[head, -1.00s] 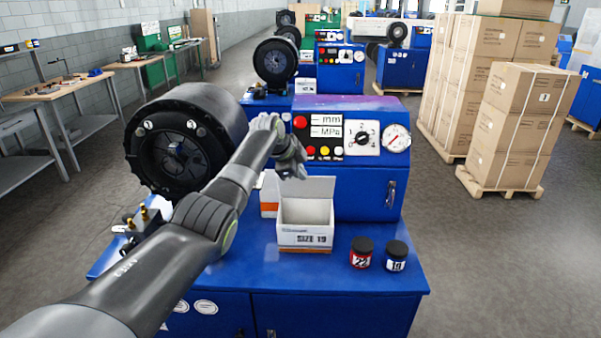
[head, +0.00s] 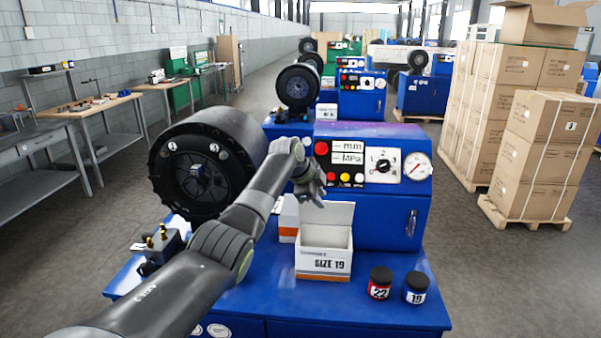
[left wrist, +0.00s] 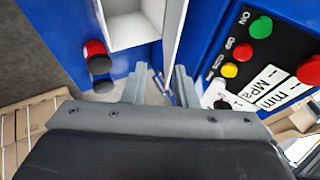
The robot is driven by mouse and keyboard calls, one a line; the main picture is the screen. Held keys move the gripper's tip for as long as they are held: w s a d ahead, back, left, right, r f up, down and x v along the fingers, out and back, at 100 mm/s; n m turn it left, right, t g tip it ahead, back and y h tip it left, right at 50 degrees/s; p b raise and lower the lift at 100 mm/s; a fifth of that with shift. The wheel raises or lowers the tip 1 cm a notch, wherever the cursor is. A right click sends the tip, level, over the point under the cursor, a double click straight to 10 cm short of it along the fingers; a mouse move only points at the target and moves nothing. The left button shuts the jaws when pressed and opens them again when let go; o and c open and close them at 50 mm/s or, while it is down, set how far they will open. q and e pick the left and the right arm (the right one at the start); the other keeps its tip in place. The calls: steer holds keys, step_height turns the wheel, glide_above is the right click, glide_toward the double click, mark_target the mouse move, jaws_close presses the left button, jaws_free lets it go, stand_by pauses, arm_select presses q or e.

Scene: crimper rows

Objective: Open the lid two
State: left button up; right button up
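A white box (head: 323,262) labelled SIZE 19 stands on the blue machine's front ledge, its back flap (head: 328,217) raised and its top open. A second white box (head: 288,220) with an orange band stands behind it at left, partly hidden by my arm. A black-capped jar marked 22 (head: 380,284) and one marked 19 (head: 416,288) stand to the right, caps on. My left gripper (head: 316,198) hangs above and behind the open box, near the control panel. In the left wrist view its fingers (left wrist: 160,76) are apart and empty. My right gripper is out of view.
The control panel (head: 368,163) with buttons and a gauge (head: 418,166) is close behind the gripper. A large black crimper head (head: 200,170) is at left, a small brass-fitted block (head: 163,246) below it.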

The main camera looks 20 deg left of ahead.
arm_select(q)
steer(key=b+v, duration=0.4)
steer(key=v, duration=1.2)
steer(key=shift+s+b, duration=0.2)
steer(key=shift+b, duration=0.2)
